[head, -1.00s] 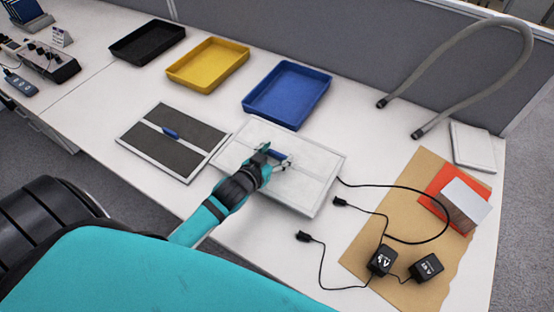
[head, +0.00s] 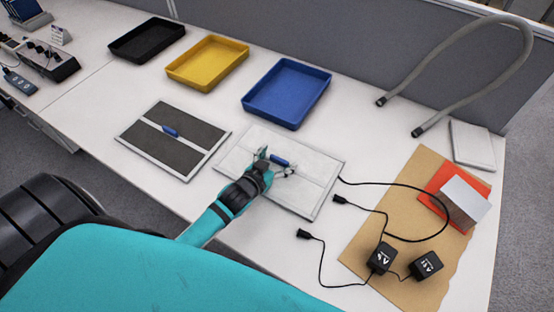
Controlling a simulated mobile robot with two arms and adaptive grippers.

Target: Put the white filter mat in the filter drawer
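The gripper and forearm hide part of the mat's left and near side. I cannot make out a filter drawer for certain. My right gripper is not in view.
A dark mat in a pale frame (head: 190,134) lies left of the white one. Black (head: 147,39), yellow (head: 207,62) and blue (head: 287,94) trays stand behind.

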